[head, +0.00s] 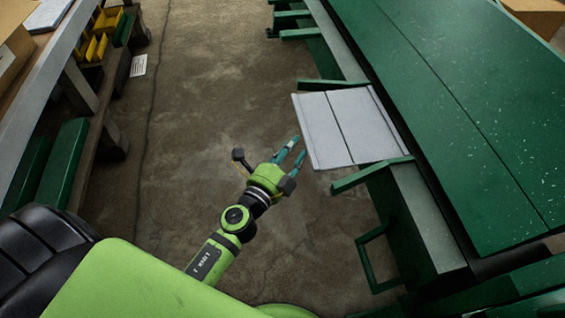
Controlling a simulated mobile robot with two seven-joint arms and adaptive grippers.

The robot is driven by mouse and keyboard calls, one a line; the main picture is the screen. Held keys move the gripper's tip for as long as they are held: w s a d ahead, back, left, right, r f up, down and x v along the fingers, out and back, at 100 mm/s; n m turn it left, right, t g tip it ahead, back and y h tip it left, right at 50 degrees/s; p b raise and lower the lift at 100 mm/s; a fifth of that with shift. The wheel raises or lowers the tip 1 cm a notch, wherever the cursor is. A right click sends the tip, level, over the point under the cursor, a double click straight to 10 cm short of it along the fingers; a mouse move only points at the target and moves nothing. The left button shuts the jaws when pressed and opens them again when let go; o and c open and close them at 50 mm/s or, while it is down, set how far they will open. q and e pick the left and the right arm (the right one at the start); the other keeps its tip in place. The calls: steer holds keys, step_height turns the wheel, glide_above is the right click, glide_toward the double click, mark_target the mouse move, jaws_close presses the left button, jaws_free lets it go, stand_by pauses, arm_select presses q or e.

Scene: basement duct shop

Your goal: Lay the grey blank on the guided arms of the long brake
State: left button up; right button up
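The grey blank (345,128) is a flat pale sheet with a dark line across it. It lies beside the long brake (460,100), a big green machine on the right. The blank spans between two green guided arms, the farther one (325,85) and the nearer one (365,176). Its right edge reaches to the brake's bed; I cannot tell exactly how it bears on each arm. My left gripper (299,146) is just left of the blank's left edge, its two teal fingers apart, with nothing between them. My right gripper is not in view.
More green arms (292,17) stick out from the brake farther up. A green bracket (372,262) juts out below the nearer arm. On the left is a bench (35,95) with yellow bins (97,46). The concrete floor between is clear.

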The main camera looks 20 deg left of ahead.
arm_select(q)
steer(key=s+a+f+n+g+y, duration=0.1)
steer(key=s+f+n+g, duration=0.3)
steer(key=f, duration=0.6)
steer(key=s+f+n+g+b, duration=0.1)
steer(key=s+f+n, duration=0.1)
steer(key=s+f, duration=0.6)
steer(key=s+a+f+n+g+y, duration=0.1)
steer(key=s+f+n+g, duration=0.15)
steer(key=f, duration=0.95)
steer(key=s+a+f+n+g, duration=0.1)
steer(key=s+f+n+g, duration=0.1)
steer(key=s+f, duration=0.3)
steer(key=s+a+f+n+g, duration=0.1)
steer(key=s+f+n+g, duration=0.2)
steer(key=s, duration=0.9)
steer(key=s+a+f+n+g, duration=0.1)
steer(key=s+f+n+g, duration=0.2)
steer(key=s+f, duration=0.6)
steer(key=shift+s+g, duration=0.15)
steer(key=shift+g, duration=0.5)
steer(key=shift+n, duration=0.25)
